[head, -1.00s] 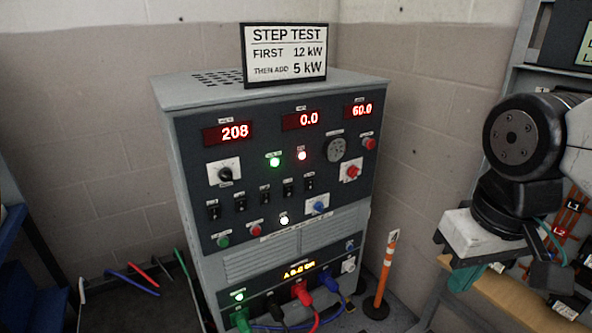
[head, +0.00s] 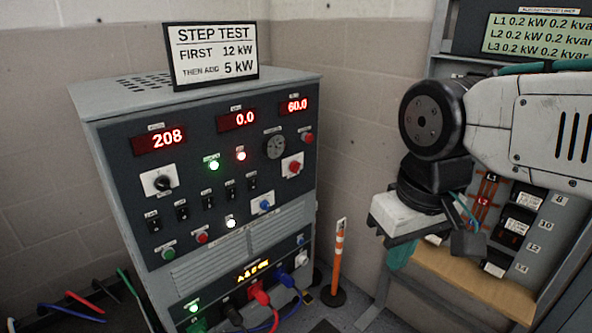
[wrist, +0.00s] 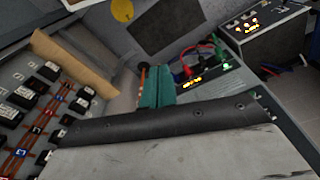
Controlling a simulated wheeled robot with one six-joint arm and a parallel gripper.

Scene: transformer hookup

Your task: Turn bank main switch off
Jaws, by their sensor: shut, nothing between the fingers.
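The grey load bank cabinet (head: 200,255) stands left of centre in the head view with its panel lit. Its panel has a black rotary switch (head: 162,182) on a white plate, a red rotary switch (head: 292,165) on a white plate and a blue knob (head: 264,205). Their labels are too small to read, so I cannot tell which is the main switch. My gripper (head: 402,256), with teal fingers, hangs right of the cabinet, apart from it, partly hidden by my wrist. In the wrist view its fingers (wrist: 156,90) are together and empty.
A breaker board (head: 515,225) with a wooden ledge (head: 490,288) stands at the right, near my wrist. An orange post (head: 337,262) stands between cabinet and board. Plugged cables (head: 262,297) hang at the cabinet's bottom. A STEP TEST sign (head: 212,55) sits on top.

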